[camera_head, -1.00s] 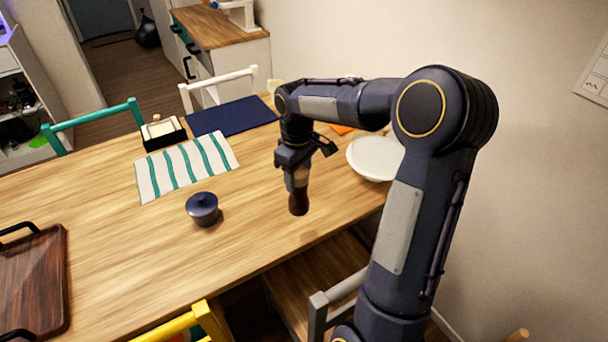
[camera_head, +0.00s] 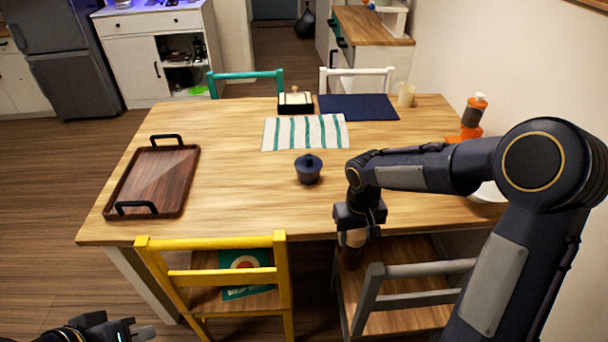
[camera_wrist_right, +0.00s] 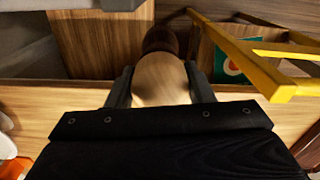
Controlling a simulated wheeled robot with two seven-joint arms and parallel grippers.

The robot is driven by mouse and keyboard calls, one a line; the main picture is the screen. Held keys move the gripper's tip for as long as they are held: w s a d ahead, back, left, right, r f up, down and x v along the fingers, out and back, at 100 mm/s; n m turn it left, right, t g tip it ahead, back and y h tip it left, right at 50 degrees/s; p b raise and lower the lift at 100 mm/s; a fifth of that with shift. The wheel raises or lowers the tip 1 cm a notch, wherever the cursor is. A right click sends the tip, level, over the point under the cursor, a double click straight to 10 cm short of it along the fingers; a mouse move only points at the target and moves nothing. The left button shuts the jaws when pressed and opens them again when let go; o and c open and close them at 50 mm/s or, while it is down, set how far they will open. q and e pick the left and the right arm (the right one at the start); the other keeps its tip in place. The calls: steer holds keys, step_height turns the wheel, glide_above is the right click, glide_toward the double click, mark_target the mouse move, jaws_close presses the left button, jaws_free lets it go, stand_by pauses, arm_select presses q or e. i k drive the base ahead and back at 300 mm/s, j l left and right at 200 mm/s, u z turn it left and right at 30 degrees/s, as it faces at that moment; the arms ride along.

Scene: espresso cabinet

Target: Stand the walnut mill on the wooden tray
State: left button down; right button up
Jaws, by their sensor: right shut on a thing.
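The walnut mill (camera_head: 351,253), pale at the top and dark brown below, hangs roughly upright from my right gripper (camera_head: 353,232). That gripper is shut on its pale part, which also shows between the fingers in the right wrist view (camera_wrist_right: 161,80). They are just off the table's front edge, above the grey chair's seat. The wooden tray (camera_head: 155,178), dark brown with two black handles, lies empty at the table's left end, far left of the mill. My left gripper (camera_head: 112,328) is at the bottom left corner, partly cut off; its jaws are unclear.
A dark lidded pot (camera_head: 308,169) stands mid-table between tray and right gripper. A striped cloth (camera_head: 305,132), butter dish (camera_head: 295,102) and navy mat (camera_head: 358,107) lie behind. The yellow chair (camera_head: 215,277) and grey chair (camera_head: 420,268) line the front. Table around the tray is clear.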

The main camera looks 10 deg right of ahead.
mark_target(157, 180)
steer(key=k+j+z, duration=0.2)
steer(key=j, duration=1.6)
steer(key=j+z, duration=0.25)
steer(key=j, duration=0.4)
steer(key=j+z, duration=0.25)
steer(key=j, duration=0.35)
steer(key=j+z, duration=0.25)
steer(key=z, duration=0.15)
steer(key=j+z, duration=0.6)
steer(key=z, duration=0.2)
steer(key=j, duration=0.15)
steer(key=j+u, duration=0.1)
steer(key=u, duration=0.35)
steer(key=j+u, duration=0.1)
steer(key=u, duration=0.4)
steer(key=i+u, duration=0.1)
steer(key=u, duration=0.35)
steer(key=i+l+u, duration=0.1)
steer(key=u, duration=0.35)
steer(key=i+l+u, duration=0.2)
steer(key=u, duration=0.2)
steer(key=i+l, duration=0.2)
steer(key=l, duration=0.1)
